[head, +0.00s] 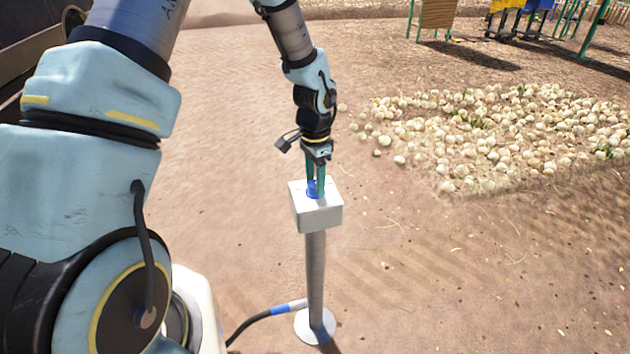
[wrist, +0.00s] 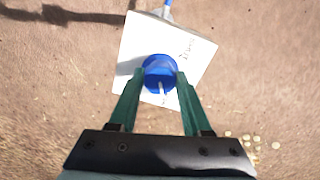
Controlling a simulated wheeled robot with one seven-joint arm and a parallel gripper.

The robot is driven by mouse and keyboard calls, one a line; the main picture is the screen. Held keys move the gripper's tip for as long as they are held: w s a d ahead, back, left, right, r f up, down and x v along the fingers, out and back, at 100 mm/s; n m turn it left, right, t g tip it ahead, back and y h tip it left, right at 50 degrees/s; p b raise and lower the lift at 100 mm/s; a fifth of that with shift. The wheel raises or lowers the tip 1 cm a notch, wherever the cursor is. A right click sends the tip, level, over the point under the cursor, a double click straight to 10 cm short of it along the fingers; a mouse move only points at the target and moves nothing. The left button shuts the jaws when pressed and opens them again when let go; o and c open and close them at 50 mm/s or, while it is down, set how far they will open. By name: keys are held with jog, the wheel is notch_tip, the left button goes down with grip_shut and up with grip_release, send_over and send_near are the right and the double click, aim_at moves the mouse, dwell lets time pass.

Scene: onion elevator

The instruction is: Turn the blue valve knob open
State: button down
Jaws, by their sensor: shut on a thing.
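The blue valve knob (wrist: 158,70) is round, with a pale pointer mark, and sits on top of a white box (wrist: 135,45). In the head view the knob (head: 312,188) shows partly between my gripper's green fingers, above the white box (head: 318,216) on a grey metal post (head: 316,275). My gripper (head: 316,190) points down onto the box from above. In the wrist view its two green fingertips (wrist: 160,78) are on the left and right sides of the knob, shut on it. Some dark writing on the box is too small to read.
A hose (head: 262,315) with a blue end section meets the post's round base (head: 314,326). A wide pile of onions (head: 500,130) lies on the ground at the right. Coloured frames stand at the back right. Bare soil surrounds the post.

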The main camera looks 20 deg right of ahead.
jog(key=shift+c, duration=1.8)
grip_release()
notch_tip(320, 180, up, 11)
jog(key=b, duration=0.1)
jog(key=shift+b, duration=0.3)
jog(key=shift+f, duration=0.1)
